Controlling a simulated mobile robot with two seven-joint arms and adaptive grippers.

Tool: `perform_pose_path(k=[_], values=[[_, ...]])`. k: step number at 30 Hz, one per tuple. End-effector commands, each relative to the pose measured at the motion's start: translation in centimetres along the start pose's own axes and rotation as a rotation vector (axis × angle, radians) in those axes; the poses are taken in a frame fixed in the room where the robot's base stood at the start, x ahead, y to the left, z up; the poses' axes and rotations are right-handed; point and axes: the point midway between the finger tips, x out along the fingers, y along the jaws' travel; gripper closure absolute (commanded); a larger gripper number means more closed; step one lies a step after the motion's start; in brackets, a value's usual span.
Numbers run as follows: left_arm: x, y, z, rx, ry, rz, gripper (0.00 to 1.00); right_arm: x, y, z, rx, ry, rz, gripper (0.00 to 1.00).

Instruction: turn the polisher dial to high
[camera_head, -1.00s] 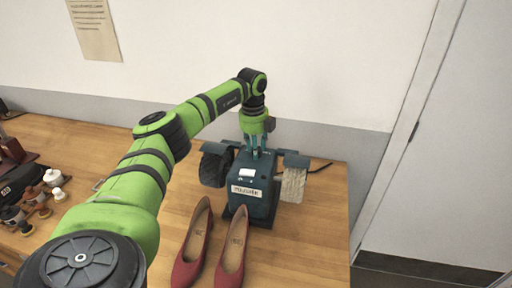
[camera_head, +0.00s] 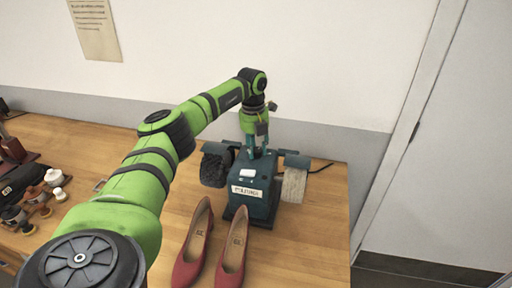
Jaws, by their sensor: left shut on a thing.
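The polisher (camera_head: 255,196) is a dark teal machine with a white label on its front, on the wooden table. A dark brush wheel (camera_head: 214,168) is on its left side and a pale buffing wheel (camera_head: 293,184) on its right. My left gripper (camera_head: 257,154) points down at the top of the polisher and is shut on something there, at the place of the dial. The dial itself is hidden by the fingers, so I cannot see its setting. My right gripper is not in view.
A pair of red shoes (camera_head: 233,248) stands in front of the polisher. Several small brushes and pots (camera_head: 38,205) lie at the table's left. The wall is close behind, and bare table (camera_head: 310,240) lies to the right.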

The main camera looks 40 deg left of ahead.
Motion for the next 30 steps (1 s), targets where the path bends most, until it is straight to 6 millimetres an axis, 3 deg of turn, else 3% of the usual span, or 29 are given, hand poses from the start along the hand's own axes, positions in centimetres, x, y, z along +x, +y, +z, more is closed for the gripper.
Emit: perform_pose_path(k=[15,30], values=[[0.4,0.0,-0.28,0.359,0.034,0.001,0.98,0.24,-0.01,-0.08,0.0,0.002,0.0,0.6],[0.51,0.07,-0.33,0.435,0.041,0.003,0.99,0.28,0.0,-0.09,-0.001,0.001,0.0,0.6]])
